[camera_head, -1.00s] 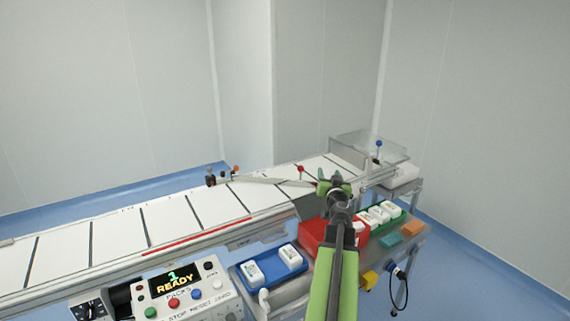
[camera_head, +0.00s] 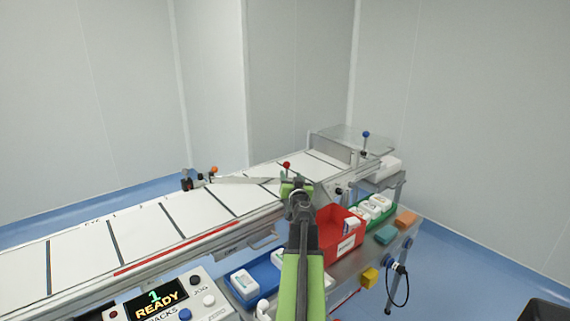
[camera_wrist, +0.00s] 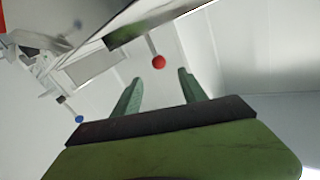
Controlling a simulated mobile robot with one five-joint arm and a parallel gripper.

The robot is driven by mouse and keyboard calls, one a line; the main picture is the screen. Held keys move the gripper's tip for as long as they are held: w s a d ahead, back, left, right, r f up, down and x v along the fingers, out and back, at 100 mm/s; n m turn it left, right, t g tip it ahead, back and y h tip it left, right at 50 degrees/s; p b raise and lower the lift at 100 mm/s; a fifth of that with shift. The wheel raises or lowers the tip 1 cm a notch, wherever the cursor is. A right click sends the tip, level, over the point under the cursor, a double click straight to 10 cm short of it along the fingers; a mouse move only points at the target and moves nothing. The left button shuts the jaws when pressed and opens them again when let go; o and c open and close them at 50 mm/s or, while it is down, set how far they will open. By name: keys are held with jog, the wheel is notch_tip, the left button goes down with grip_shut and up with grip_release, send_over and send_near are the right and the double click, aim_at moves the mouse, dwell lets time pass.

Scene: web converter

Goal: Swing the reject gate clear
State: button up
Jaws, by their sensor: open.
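The reject gate (camera_head: 245,181) is a thin grey bar lying slantwise across the white conveyor belt. A red ball knob (camera_head: 286,165) stands on a short stem near its right end. My gripper (camera_head: 297,183) is just in front of and to the right of the knob; my arm hides the gate's right tip. In the wrist view, my open green fingers (camera_wrist: 160,76) point towards the red knob (camera_wrist: 158,62), which appears between and slightly beyond the fingertips. I see no contact.
A red bin (camera_head: 330,228), a blue tray (camera_head: 266,269) and a control panel (camera_head: 165,302) reading READY line the front. An orange knob (camera_head: 214,169) is at the gate's left end.

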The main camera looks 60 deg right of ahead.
jog(key=x, duration=1.4)
jog(key=shift+c, duration=0.4)
grip_shut()
dwell(0.4)
